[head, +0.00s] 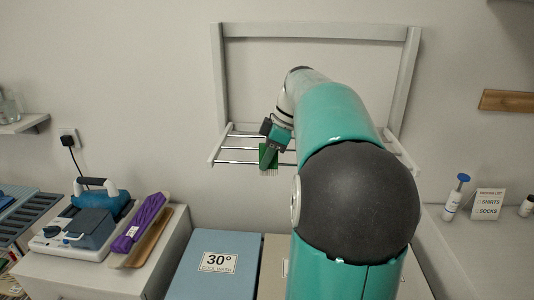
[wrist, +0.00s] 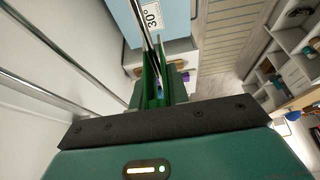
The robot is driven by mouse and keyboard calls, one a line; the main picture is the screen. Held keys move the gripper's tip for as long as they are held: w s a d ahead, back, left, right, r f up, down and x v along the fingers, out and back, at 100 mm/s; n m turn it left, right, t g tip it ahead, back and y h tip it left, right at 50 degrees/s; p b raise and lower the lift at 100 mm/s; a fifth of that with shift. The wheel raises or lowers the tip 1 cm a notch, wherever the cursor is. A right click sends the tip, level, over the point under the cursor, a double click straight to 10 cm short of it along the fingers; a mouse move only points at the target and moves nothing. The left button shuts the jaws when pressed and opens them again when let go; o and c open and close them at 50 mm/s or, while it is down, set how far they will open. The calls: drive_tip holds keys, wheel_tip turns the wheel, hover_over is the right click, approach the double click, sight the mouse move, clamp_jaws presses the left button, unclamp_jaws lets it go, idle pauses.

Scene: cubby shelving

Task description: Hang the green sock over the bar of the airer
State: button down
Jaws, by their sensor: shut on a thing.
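The airer (head: 318,31) is a pale wall frame with several thin metal bars across its fold-out lower part. My gripper (head: 269,157) is at the front of these bars, left of the airer's middle, pointing down. It is shut on the green sock (head: 264,151), part of which shows beside the fingers. In the wrist view the sock (wrist: 151,88) shows between the fingers, and a metal bar (wrist: 147,30) runs right up to it. Whether the sock lies over the bar or only beside it I cannot tell. The fingers hide much of the sock.
The bars beside my gripper look bare.

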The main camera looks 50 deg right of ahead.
drive_tip(key=shift+f, duration=2.25)
drive_tip(key=c, duration=1.3)
unclamp_jaws()
drive_tip(key=shift+r, duration=0.15)
